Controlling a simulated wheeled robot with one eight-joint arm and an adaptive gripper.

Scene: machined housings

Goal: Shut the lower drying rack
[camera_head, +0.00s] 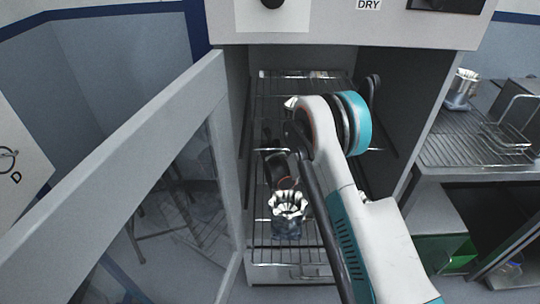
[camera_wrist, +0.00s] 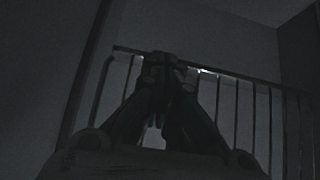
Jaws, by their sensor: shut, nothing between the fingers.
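A wire rack (camera_head: 262,228) runs from deep inside the open drying cabinet toward its front opening. My gripper (camera_head: 279,168) is inside the cabinet above the rack, behind the housing, and partly hidden by my arm. In the dark wrist view, my gripper (camera_wrist: 163,62) is shut and empty, its fingertips at a horizontal wire bar of a rack (camera_wrist: 236,76). I cannot tell whether they touch it.
The cabinet door (camera_head: 120,165) stands open on the left. The cabinet's right wall (camera_head: 408,100) is close to my arm. To the right, a side rack (camera_head: 455,150) holds another metal housing (camera_head: 461,90). A green bin (camera_head: 445,253) sits below it.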

